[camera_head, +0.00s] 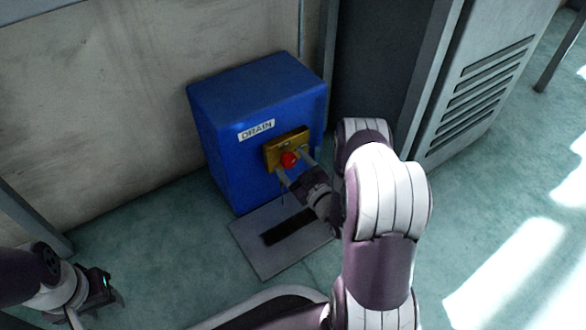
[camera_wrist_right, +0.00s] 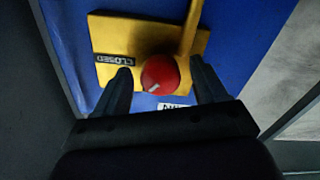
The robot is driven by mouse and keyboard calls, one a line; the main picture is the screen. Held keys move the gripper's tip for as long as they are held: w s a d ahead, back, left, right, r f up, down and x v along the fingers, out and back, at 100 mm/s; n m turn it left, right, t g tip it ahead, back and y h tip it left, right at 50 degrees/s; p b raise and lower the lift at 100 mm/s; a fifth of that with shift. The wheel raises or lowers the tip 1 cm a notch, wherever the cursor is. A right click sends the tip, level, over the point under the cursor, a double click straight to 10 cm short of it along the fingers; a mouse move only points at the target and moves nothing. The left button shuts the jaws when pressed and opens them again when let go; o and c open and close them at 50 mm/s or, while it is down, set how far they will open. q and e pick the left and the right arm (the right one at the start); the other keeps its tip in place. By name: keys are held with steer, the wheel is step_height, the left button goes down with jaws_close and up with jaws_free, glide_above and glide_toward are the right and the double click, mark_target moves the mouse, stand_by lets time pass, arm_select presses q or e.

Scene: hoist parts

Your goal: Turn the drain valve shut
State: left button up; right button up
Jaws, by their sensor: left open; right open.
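The drain valve is a red round knob (camera_head: 289,160) on a yellow plate (camera_head: 271,154), fixed to the front of a blue box (camera_head: 222,150) with a DRAIN label (camera_head: 256,130). My right gripper (camera_head: 294,165) is open, with one finger on each side of the knob. In the right wrist view the knob (camera_wrist_right: 160,75) shows between the two separated fingers, with a pale mark on its face. A CLOSED label (camera_wrist_right: 114,60) is on the plate left of it; whether the fingers touch the knob is unclear. My left gripper (camera_head: 103,298) is open and empty at the lower left.
A grey floor plate (camera_head: 260,250) with a dark slot lies in front of the blue box. A grey vented cabinet (camera_head: 480,85) stands to the right, and a pale wall (camera_head: 110,110) is behind the box. The green floor (camera_head: 160,240) at left is clear.

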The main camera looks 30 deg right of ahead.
steer(key=c, duration=1.1)
steer(key=shift+o, duration=0.2)
